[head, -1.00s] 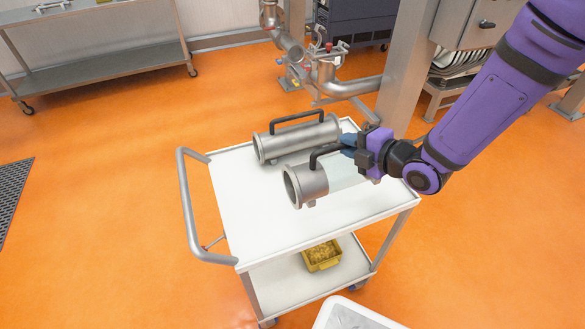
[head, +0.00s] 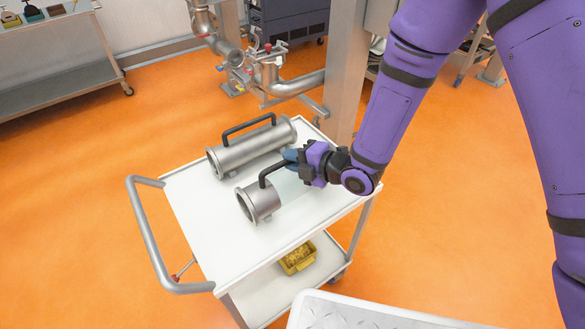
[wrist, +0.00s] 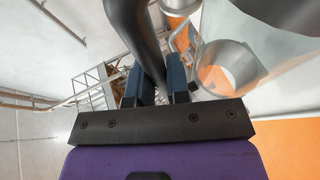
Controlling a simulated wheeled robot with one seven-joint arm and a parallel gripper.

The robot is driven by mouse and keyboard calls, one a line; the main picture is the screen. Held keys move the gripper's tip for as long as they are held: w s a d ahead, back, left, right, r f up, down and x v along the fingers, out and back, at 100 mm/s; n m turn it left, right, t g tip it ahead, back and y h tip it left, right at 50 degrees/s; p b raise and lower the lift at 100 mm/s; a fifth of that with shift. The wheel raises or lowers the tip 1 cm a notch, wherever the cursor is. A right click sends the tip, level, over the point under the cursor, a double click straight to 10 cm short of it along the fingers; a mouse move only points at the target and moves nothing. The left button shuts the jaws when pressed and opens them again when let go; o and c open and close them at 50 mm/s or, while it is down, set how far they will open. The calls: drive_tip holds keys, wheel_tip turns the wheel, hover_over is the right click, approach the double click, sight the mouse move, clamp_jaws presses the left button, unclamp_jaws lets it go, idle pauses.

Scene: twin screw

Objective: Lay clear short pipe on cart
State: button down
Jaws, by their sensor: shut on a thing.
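The clear short pipe (head: 289,188) has a metal end collar (head: 259,203) and a black handle (head: 272,173). It lies over the white top of the cart (head: 206,241), towards its right side; I cannot tell whether it touches the top. My gripper (head: 292,156) is shut on the pipe's black handle. In the wrist view the dark handle (wrist: 140,35) passes between my blue fingers (wrist: 158,84), with the see-through pipe (wrist: 228,62) beside it. Part of the pipe's far end is hidden behind my gripper.
A steel pipe (head: 250,150) with a black handle lies behind on the cart top. A yellow bin (head: 298,258) sits on the lower shelf. Fixed pipework (head: 265,75) stands behind the cart, and a white container (head: 350,313) is in front. The cart top's left part is clear.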

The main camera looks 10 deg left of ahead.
drive_tip(key=shift+f, duration=1.65)
drive_tip(key=c, duration=1.1)
unclamp_jaws()
drive_tip(key=shift+f, duration=0.15)
drive_tip(key=v, duration=1.2)
drive_tip(key=shift+w+d, duration=0.1)
